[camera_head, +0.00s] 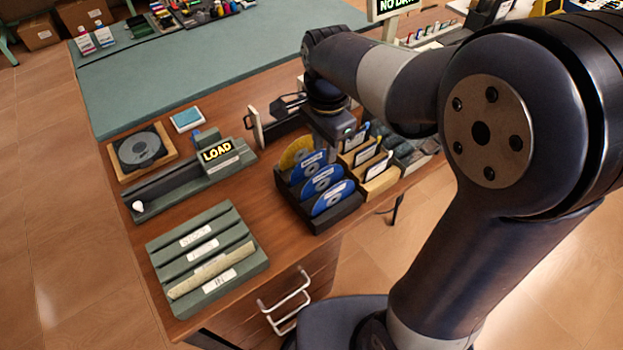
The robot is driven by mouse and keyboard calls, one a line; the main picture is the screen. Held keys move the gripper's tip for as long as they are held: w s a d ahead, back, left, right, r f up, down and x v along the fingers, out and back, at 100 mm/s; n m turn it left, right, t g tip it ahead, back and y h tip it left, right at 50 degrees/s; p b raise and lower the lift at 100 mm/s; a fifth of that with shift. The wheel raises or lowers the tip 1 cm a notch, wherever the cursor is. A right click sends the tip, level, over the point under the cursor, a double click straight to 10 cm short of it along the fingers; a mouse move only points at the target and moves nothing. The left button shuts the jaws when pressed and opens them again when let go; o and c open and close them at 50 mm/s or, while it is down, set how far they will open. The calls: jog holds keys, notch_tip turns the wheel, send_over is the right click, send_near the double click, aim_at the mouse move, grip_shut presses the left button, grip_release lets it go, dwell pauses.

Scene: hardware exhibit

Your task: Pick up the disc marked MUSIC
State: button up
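A dark slotted rack (323,221) near the table's right front edge holds upright discs. A yellow disc (293,154) stands at its back, with several blue discs in front, the nearest of them a blue disc (329,199). The discs carry pale labels too small to read, so I cannot tell which one is marked MUSIC.
A grey disc lies on a square wooden stand (168,157). Beside it is a long grey-green device with a lit LOAD sign (217,150). A slotted grey-green tray (254,262) sits front left. Wooden card holders (381,184) stand close right of the rack.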

aim_at(323, 175)
notch_tip(323, 175, down, 4)
jog(key=shift+r, duration=0.25)
jog(key=f, duration=0.4)
jog(key=shift+s, duration=0.35)
jog(key=shift+f, duration=0.65)
jog(key=shift+c, duration=0.3)
grip_shut()
